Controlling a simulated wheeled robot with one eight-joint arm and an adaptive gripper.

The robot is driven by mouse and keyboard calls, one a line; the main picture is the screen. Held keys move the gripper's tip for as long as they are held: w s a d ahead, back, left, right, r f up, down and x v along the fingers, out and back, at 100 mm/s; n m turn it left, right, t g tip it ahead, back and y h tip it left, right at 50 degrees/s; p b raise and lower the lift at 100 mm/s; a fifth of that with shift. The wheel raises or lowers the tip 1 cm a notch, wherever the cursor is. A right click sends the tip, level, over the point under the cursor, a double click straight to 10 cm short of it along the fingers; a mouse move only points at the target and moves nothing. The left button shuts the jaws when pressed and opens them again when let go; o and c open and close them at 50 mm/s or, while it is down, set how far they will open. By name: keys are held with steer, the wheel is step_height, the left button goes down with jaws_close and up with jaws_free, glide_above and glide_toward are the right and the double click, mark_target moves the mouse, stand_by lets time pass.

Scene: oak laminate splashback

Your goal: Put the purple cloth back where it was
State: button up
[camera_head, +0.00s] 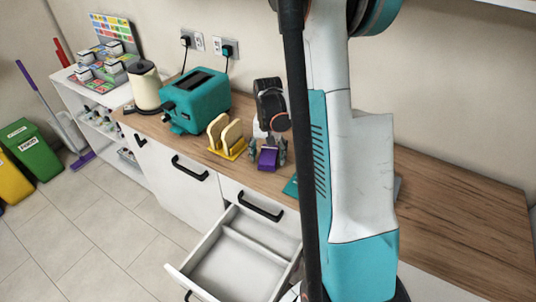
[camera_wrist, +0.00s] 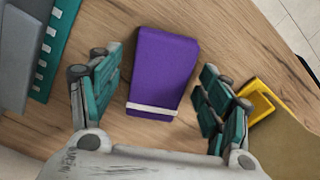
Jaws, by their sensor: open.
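The purple cloth (camera_head: 267,159) is a small folded block on the wooden counter. In the wrist view the purple cloth (camera_wrist: 163,66) shows a pale band near its lower end. My gripper (camera_head: 268,150) is over it, and in the wrist view my gripper (camera_wrist: 158,95) is open, with one teal-padded finger on each side of the cloth. A gap shows between each finger and the cloth. A drawer (camera_head: 227,252) below the counter stands open; it looks empty, with a divider inside.
A yellow rack (camera_head: 237,148) holding bread-like slices stands close left of the cloth. A teal toaster (camera_head: 195,100) and a cream kettle (camera_head: 146,85) stand farther left. A teal-edged grey item (camera_wrist: 42,60) lies on the cloth's other side. The counter (camera_head: 450,215) at right is clear.

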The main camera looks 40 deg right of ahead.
mark_target(268, 155)
step_height(268, 155, up, 12)
steer(key=p, duration=0.4)
steer(key=shift+r, duration=0.15)
